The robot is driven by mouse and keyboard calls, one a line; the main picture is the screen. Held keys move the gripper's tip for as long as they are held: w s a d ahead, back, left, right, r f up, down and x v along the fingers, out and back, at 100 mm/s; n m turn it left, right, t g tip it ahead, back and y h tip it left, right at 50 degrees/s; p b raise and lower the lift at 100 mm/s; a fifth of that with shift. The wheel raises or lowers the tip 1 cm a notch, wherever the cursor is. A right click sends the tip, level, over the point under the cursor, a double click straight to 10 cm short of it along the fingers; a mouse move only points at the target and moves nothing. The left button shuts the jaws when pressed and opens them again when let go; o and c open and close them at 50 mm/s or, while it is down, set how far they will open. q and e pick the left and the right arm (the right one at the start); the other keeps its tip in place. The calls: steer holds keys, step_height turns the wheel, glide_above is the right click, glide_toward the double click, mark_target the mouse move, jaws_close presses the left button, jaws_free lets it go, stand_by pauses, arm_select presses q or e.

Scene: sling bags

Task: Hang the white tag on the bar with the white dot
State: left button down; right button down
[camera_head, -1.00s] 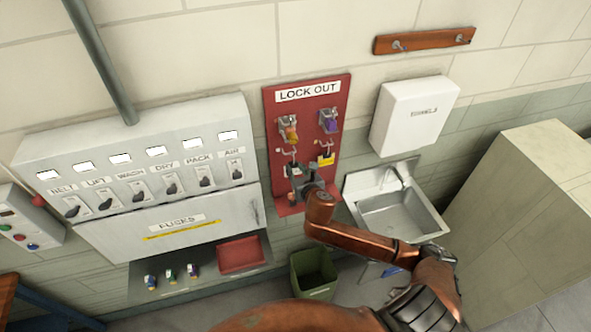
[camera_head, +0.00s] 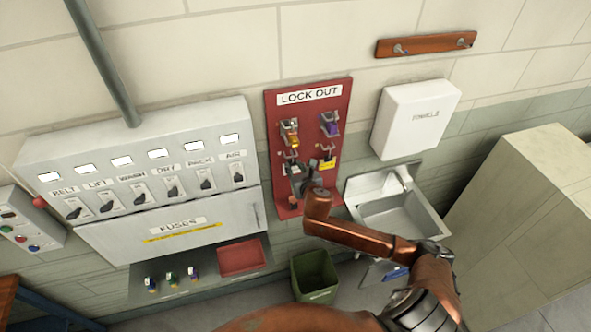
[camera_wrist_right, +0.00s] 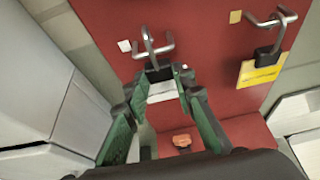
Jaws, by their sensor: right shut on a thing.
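The white tag (camera_wrist_right: 162,91) with a black top (camera_wrist_right: 158,74) is between the fingers of my right gripper (camera_wrist_right: 165,95), which is shut on it. In the wrist view a metal bar (camera_wrist_right: 150,46) with a white dot (camera_wrist_right: 124,46) beside it is on the red board. A thin loop rises from the tag's black top and overlaps this bar; I cannot tell whether it is around it. In the head view my right gripper (camera_head: 302,182) is at the lower left of the LOCK OUT board (camera_head: 325,107), largely hiding the tag. My left gripper is not in view.
A yellow tag (camera_wrist_right: 262,73) hangs from the neighbouring bar (camera_wrist_right: 270,20) to the right, near an orange dot (camera_wrist_right: 236,17). An orange item (camera_wrist_right: 181,140) is below my fingers. A fuse cabinet (camera_head: 150,190) is left of the board, a sink (camera_head: 395,215) right.

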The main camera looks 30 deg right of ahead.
steer(key=shift+w+d, duration=0.1)
steer(key=shift+w, duration=0.3)
steer(key=shift+f, duration=0.15)
steer(key=shift+f+b, duration=0.55)
steer(key=shift+f, duration=0.5)
steer(key=c, duration=1.5)
jaws_free()
steer(key=shift+c, duration=0.2)
steer(key=shift+o, duration=0.4)
steer(key=o, duration=0.3)
steer(key=shift+s, duration=0.1)
